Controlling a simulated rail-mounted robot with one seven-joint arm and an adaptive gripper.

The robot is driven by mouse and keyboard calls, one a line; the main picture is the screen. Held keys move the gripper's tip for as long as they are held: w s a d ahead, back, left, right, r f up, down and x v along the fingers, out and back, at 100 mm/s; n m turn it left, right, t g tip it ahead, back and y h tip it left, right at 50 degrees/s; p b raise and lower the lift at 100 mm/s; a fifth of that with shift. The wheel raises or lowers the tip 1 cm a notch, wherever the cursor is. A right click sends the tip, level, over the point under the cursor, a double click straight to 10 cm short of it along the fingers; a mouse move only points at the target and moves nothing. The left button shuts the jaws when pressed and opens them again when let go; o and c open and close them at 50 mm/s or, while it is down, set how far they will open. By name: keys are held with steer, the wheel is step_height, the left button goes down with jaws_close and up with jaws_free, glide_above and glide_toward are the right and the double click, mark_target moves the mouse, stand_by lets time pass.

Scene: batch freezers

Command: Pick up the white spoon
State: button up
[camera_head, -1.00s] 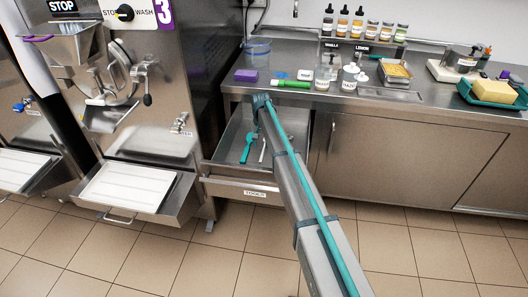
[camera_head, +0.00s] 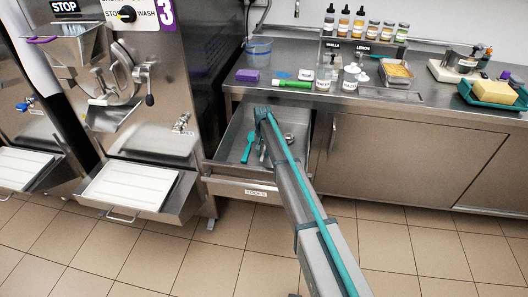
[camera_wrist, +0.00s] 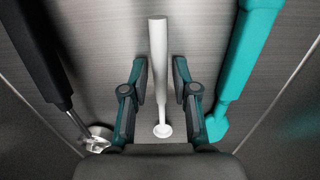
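The white spoon (camera_wrist: 159,62) lies lengthwise in the middle of the wrist view, its thick handle toward the top and its small round end (camera_wrist: 163,130) toward the bottom. My gripper (camera_wrist: 158,68) is open, with one finger on each side of the spoon and a gap on both sides. I cannot tell the height of the fingertips above the drawer floor. In the head view my arm hides the gripper and most of the spoon; a pale sliver (camera_head: 262,153) shows beside the arm in the open drawer.
The open drawer (camera_head: 228,168) labelled TOOLS holds a teal spatula (camera_head: 249,146), also right of my gripper in the wrist view (camera_wrist: 241,70). A dark-handled metal-ended tool (camera_wrist: 48,65) lies to the left. The counter (camera_head: 430,112) edge is above the drawer, and a batch freezer (camera_head: 150,100) stands left.

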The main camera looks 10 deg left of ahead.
jaws_close()
steer(key=shift+r, duration=0.2)
